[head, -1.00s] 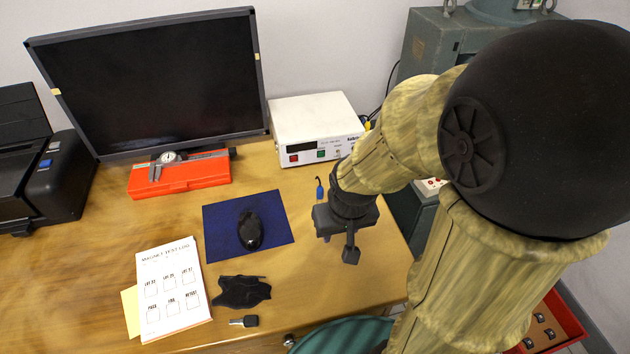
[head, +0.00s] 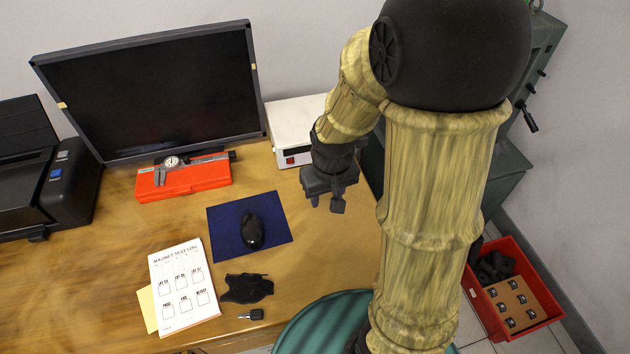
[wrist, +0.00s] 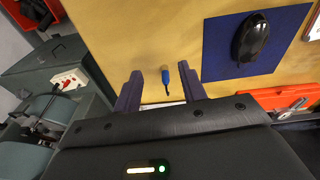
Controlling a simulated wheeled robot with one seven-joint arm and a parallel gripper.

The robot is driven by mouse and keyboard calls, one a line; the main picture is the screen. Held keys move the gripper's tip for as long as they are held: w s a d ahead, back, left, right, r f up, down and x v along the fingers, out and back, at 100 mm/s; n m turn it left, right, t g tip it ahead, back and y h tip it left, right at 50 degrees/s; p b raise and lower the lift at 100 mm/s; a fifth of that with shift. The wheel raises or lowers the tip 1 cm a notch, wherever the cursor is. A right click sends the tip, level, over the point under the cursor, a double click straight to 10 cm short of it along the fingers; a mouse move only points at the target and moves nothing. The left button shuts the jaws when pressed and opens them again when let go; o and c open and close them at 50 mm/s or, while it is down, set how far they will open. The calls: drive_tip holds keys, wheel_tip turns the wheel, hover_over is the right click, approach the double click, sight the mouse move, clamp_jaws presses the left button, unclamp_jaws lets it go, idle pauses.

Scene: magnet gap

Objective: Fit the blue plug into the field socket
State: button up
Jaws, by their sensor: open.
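The blue plug (wrist: 166,78) shows in the wrist view on the wooden desk, with a short dark end pointing toward my gripper. In the head view my arm hides it. My gripper (wrist: 159,72) is open, its two purple fingers apart, and the plug appears between them, nearer the right-hand finger. I see no contact, and the height above the desk is hard to judge. In the head view my gripper (head: 316,199) hangs over the desk in front of the white instrument box (head: 290,118). My arm hides part of that box's front. I cannot make out the field socket.
A blue mat (head: 279,225) with a black mouse (head: 252,230) lies left of my gripper. A red case with a caliper (head: 185,181) lies below the monitor (head: 150,95). A grey cabinet with a white switch panel (wrist: 68,82) stands beside the desk. A red bin (head: 550,290) is on the floor.

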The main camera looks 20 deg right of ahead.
drive_tip(key=w+r+n+g+p, duration=0.1)
drive_tip(key=w+r+p, duration=0.7)
drive_tip(key=p, duration=0.7)
drive_tip(key=shift+w+a+r+n+g, duration=0.2)
drive_tip(key=shift+w+r+n+g, duration=0.1)
drive_tip(key=shift+n+g, duration=0.1)
drive_tip(key=shift+f, duration=0.2)
wheel_tip(320, 180, down, 12)
drive_tip(key=p, duration=0.2)
drive_tip(key=shift+p, duration=0.3)
drive_tip(key=shift+w+d+f+p, duration=0.15)
drive_tip(key=shift+f+p, duration=0.9)
drive_tip(key=shift+f, duration=1.5)
